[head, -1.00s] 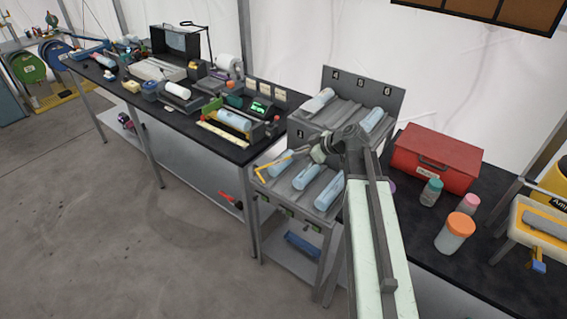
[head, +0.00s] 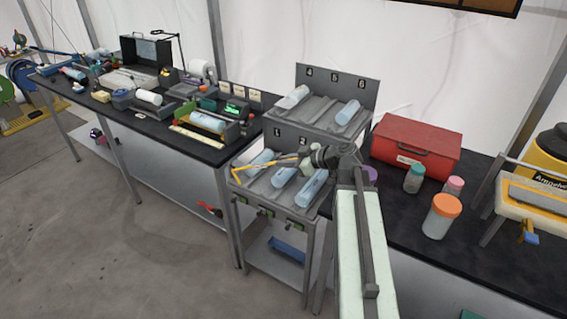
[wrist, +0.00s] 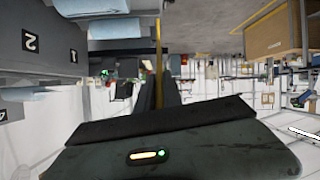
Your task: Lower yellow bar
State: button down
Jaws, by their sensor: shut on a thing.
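The yellow bar (head: 262,165) is a thin rod across the lower tier of the grey rack (head: 297,213), above light-blue cylinders. Its left end bends down near the rack's front left corner. My gripper (head: 304,161) is at the bar's right end and shut on it; my wrist and arm hide part of the contact. In the wrist view the bar (wrist: 158,45) is a thin upright line at the top middle.
The rack's upper tier carries more blue cylinders (head: 347,113) below a numbered plate (head: 338,84). A red box (head: 415,147) and lidded jars (head: 442,217) stand on the black bench to the right. A cluttered bench is at the left. Open floor lies in front.

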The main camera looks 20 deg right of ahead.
jog(key=c, duration=1.5)
grip_release()
jog(key=shift+a+f, duration=0.1)
jog(key=shift+a, duration=0.15)
jog(key=shift+d, duration=0.15)
jog(key=p+v, duration=0.3)
jog(key=v, duration=0.4)
jog(key=shift+s+d+r, duration=0.25)
